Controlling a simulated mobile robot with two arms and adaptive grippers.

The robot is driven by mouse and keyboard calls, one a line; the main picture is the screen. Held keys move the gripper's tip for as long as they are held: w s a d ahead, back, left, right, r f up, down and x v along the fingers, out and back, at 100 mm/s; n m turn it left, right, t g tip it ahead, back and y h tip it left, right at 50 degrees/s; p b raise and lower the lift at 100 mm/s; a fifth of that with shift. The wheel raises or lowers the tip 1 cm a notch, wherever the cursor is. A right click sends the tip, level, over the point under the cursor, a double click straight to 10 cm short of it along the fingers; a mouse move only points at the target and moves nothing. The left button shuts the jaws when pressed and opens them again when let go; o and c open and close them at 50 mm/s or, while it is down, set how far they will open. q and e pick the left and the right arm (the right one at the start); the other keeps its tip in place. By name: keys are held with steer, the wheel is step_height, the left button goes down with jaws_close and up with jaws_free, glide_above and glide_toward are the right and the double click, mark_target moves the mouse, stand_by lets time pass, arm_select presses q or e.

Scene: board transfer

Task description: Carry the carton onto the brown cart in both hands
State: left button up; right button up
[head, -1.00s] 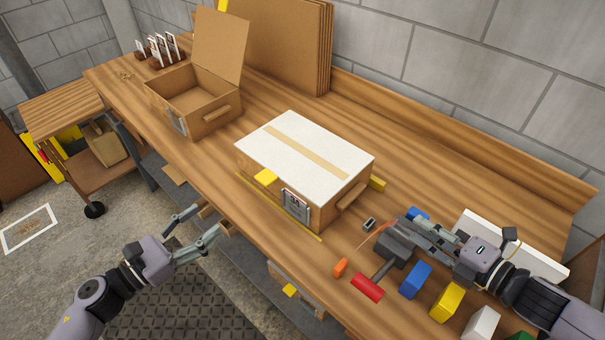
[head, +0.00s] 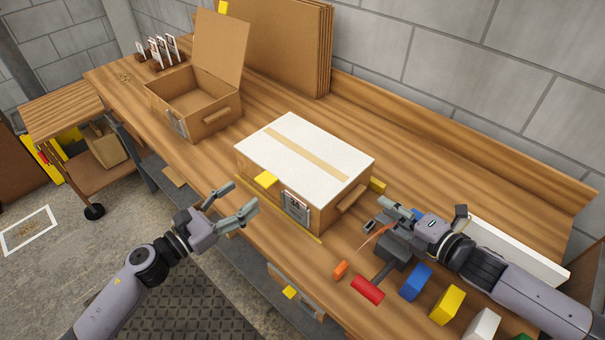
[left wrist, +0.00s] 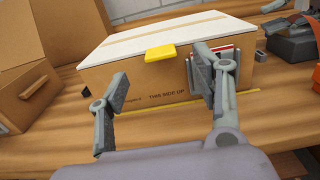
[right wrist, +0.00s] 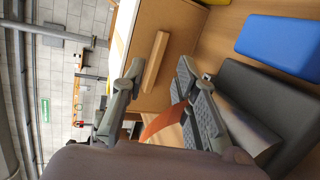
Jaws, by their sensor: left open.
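The carton (head: 290,160) is a closed brown box with a white top and a tape strip, resting on the wooden bench. A wooden handle (head: 352,197) sticks out of its right end, and yellow blocks (head: 265,179) sit at its edges. My left gripper (head: 238,198) is open and empty in front of the carton's near side, apart from it. The left wrist view shows the carton front (left wrist: 150,90) beyond its fingers. My right gripper (head: 388,210) is open near the right end. In the right wrist view the handle (right wrist: 157,62) lies ahead between its fingers. The brown cart (head: 60,108) stands at the far left.
An open box (head: 195,95) stands left of the carton on the bench. Flat cardboard sheets (head: 275,45) lean on the wall.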

mark_target(262, 181)
arm_select(q)
steer(key=x, duration=0.7)
steer(key=shift+w+d, duration=0.15)
steer(key=shift+d, duration=0.05)
arm_select(e)
steer(key=x, duration=0.7)
steer(key=shift+w+a+f, duration=0.1)
steer(key=shift+w+a, duration=0.1)
arm_select(q)
steer(key=shift+c, duration=0.6)
arm_select(e)
steer(key=shift+c, duration=0.6)
arm_select(q)
steer(key=c, duration=0.5)
arm_select(e)
jaws_close()
arm_select(q)
jaws_close()
